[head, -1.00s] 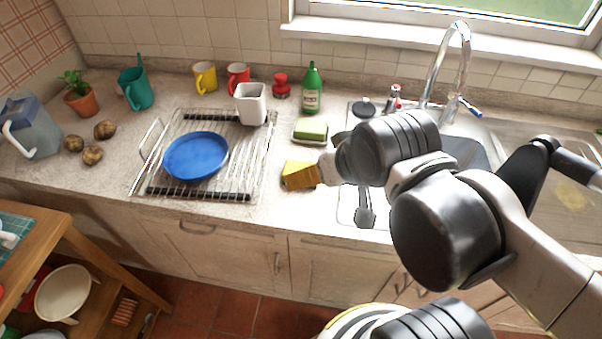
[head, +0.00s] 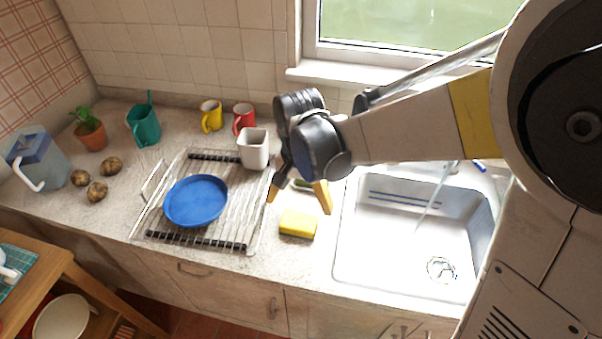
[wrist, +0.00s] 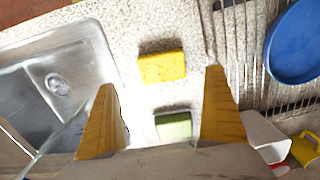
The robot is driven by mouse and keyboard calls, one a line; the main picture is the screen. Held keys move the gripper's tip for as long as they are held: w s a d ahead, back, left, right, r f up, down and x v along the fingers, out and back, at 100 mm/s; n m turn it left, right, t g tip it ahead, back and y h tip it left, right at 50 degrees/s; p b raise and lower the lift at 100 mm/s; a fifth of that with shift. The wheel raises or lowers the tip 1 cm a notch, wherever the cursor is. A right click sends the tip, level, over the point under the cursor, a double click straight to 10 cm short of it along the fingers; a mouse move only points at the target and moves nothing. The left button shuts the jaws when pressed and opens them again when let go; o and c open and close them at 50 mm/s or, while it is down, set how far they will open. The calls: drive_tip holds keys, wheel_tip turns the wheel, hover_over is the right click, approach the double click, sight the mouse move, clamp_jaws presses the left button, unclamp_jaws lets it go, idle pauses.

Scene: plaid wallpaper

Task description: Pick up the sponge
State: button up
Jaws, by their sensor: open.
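The yellow sponge (head: 298,223) lies flat on the counter between the dish rack and the sink. It also shows in the wrist view (wrist: 162,67), ahead of and between the two fingers, with nothing touching it. My gripper (head: 300,203) is open and empty above the counter, just behind the sponge in the head view. In the wrist view my gripper (wrist: 160,80) shows its two yellow fingers spread wide. A green bar in a dish (wrist: 174,125) lies nearer the gripper's palm; in the head view it is mostly hidden behind my gripper.
The wire dish rack (head: 252,235) holds a blue plate (head: 196,201) and a white cup (head: 253,149), close left of the sponge. The metal sink (head: 400,275) is on the right. Counter in front of the sponge is clear.

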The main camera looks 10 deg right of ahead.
sight(298, 223)
wheel_tip(298, 223, down, 10)
drive_tip(key=b, duration=0.4)
drive_tip(key=shift+a+f, duration=0.15)
drive_tip(key=shift+f, duration=0.1)
drive_tip(key=shift+r, duration=0.1)
drive_tip(key=c, duration=1)
drive_tip(key=shift+r+p, duration=0.3)
drive_tip(key=shift+r, duration=0.25)
drive_tip(key=r+p, duration=0.1)
drive_tip(key=r, duration=0.1)
drive_tip(key=d+r+p, duration=0.1)
drive_tip(key=r, duration=0.1)
drive_tip(key=shift+s, duration=0.2)
drive_tip(key=s+d+r+p, duration=0.1)
drive_tip(key=d+r, duration=0.1)
drive_tip(key=d, duration=0.1)
drive_tip(key=s+d+r+p, duration=0.1)
drive_tip(key=d+r, duration=0.1)
drive_tip(key=d, duration=0.1)
drive_tip(key=s+d+r+p, duration=0.1)
drive_tip(key=d+r, duration=0.1)
drive_tip(key=d, duration=0.2)
drive_tip(key=shift+s, duration=0.35)
